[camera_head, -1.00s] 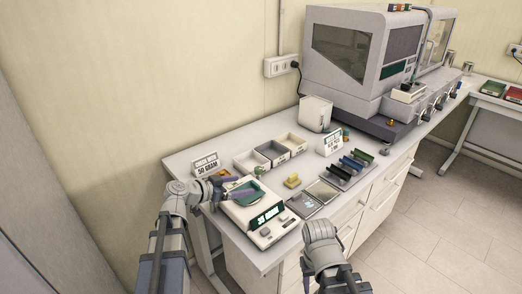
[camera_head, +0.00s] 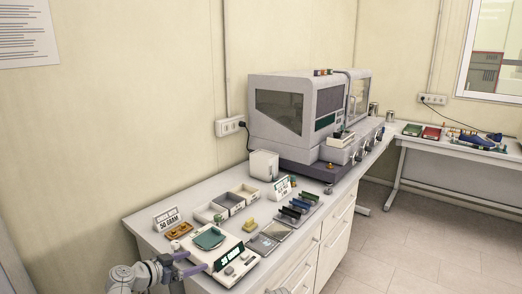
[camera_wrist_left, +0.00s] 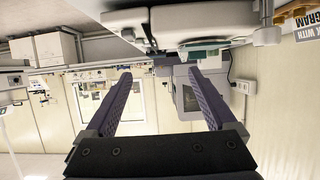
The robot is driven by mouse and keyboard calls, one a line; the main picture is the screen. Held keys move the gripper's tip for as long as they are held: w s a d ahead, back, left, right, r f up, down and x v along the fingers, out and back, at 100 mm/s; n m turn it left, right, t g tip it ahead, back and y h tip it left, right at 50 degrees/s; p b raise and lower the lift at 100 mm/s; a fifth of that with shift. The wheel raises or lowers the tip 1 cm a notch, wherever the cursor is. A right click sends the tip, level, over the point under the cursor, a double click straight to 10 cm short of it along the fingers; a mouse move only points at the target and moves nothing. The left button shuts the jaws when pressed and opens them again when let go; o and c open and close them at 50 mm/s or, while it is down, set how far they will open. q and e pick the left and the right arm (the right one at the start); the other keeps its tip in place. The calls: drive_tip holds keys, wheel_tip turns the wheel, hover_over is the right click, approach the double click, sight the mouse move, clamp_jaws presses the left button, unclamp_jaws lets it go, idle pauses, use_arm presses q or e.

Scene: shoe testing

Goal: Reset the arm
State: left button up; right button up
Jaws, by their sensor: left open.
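My left gripper (camera_head: 197,261) is low in the head view, at the left front of the white scale (camera_head: 227,262). Its purple fingers are spread with nothing between them. The left wrist view shows the two fingers (camera_wrist_left: 159,75) apart and empty, with the room appearing upside down.
The sign (camera_head: 168,217) and an orange-brown tray (camera_head: 179,230) are behind the scale. Open bins (camera_head: 211,213), a yellow block (camera_head: 249,224) and a rack of coloured pieces (camera_head: 293,212) stand to the right. A large grey machine (camera_head: 287,107) fills the back of the table (camera_head: 139,221).

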use_arm(q)
drive_tip(key=s+d+f+n+g+y, duration=0.3)
drive_tip(key=s+f+n+g+y, duration=0.15)
drive_tip(key=s+f, duration=0.3)
drive_tip(key=s+d+f+n+g+y, duration=0.2)
drive_tip(key=s+f+n+g+y, duration=0.1)
drive_tip(key=s+f+g, duration=0.4)
drive_tip(key=s+d+r+m+y, duration=0.1)
drive_tip(key=s+d+m+y, duration=0.1)
drive_tip(key=s+d, duration=0.5)
drive_tip(key=d+m, duration=0.1)
drive_tip(key=d, duration=0.2)
drive_tip(key=shift+s+d+m, duration=0.2)
drive_tip(key=shift+m, duration=0.15)
